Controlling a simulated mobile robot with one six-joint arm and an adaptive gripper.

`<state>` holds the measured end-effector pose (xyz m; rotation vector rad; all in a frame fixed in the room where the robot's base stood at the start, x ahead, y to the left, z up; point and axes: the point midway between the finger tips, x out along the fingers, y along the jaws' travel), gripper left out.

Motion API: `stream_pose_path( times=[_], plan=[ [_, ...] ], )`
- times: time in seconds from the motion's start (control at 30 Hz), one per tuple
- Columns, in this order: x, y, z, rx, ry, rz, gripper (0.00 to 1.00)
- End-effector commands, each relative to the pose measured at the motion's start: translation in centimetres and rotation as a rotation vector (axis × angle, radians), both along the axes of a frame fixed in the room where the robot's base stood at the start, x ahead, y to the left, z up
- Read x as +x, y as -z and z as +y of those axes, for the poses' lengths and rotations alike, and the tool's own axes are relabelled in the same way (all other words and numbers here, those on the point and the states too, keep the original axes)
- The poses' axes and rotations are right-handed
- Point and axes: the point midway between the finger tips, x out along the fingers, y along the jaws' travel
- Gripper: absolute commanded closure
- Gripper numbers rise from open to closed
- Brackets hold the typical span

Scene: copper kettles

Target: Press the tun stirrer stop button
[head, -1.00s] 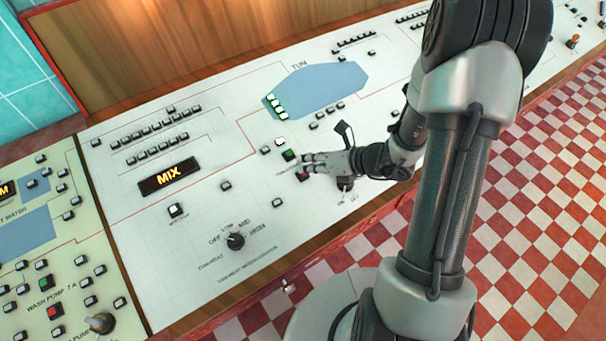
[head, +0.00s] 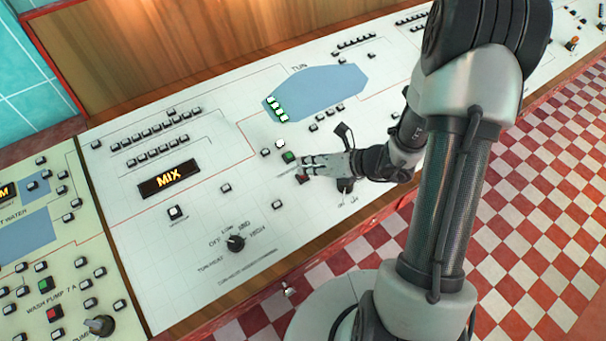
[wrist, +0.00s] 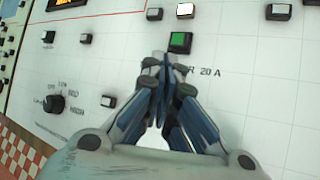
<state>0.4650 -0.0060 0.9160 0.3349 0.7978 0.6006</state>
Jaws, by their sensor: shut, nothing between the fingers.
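The red stop button (head: 302,179) sits on the white control panel, just below and right of the green button (head: 289,157). My gripper (head: 304,163) is shut and empty, its fingertips just above the panel beside the red button. I cannot tell whether they touch anything. In the wrist view the shut fingertips (wrist: 165,62) lie just below the green button (wrist: 180,42), by a label ending "R 20 A". The red button is hidden behind the fingers there.
A lit white button (head: 280,144) is just beyond the green one. A heat knob (head: 236,242) and a MIX display (head: 169,179) are to the left. The blue tun outline (head: 325,88) is farther back.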

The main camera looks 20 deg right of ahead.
Motion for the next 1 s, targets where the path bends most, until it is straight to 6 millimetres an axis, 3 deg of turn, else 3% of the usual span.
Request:
stream_pose_path(
  times=[1.0],
  plan=[
    [0.2, 1.1, 0.1, 0.000, 0.000, 0.000, 1.00]
  ],
)
